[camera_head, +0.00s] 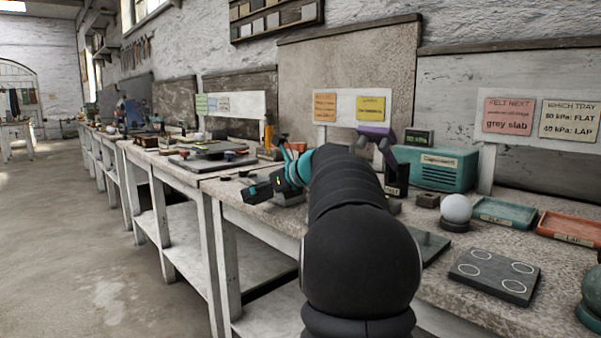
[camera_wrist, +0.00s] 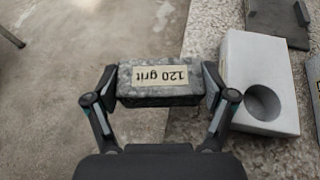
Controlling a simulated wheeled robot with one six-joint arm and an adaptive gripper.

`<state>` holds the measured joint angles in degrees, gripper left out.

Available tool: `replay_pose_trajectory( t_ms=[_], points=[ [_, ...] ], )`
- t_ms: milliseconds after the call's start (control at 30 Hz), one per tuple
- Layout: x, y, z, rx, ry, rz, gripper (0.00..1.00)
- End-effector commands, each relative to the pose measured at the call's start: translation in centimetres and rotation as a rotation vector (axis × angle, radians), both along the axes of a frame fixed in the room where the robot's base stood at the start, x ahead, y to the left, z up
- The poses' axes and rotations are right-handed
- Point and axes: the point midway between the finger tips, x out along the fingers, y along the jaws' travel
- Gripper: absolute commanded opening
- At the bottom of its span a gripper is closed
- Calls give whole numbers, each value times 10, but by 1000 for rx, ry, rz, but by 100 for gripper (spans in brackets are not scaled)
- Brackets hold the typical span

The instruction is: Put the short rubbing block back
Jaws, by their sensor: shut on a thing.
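In the wrist view a dark grey speckled block (camera_wrist: 158,98) with a cream label reading "120 grit", upside down in the picture, sits between the two fingers of my gripper (camera_wrist: 160,84). The fingers press on its two short ends. In the wrist view the block overlaps the pale grey floor, left of the bench edge. In the head view my arm reaches over the bench and my gripper (camera_head: 265,189) shows small near the bench's front edge; the block cannot be made out there.
A white block with a round hole (camera_wrist: 237,62) lies right of my gripper, with a dark slab (camera_wrist: 279,22) beyond it. The bench also bears a teal box (camera_head: 436,169), a white sphere (camera_head: 457,208), a teal tray (camera_head: 505,213), an orange tray (camera_head: 570,229) and a ringed dark plate (camera_head: 495,275).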

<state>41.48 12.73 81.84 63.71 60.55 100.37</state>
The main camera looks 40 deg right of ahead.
Motion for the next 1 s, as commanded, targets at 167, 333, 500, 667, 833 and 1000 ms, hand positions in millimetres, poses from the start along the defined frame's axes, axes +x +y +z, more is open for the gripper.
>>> replay_pose_trajectory(
  t_ms=[167,333,500,667,833,1000],
  points=[
    [-25,-52,31,-16,-3,-131,29],
    [-38,-79,45,-19,1,-211,29],
    [-42,-86,47,-20,2,-234,29],
    [-41,-86,40,-20,2,-234,29],
    [-41,-86,27,-19,2,-233,29],
    [-41,-86,12,-20,2,-233,29]
  ],
)
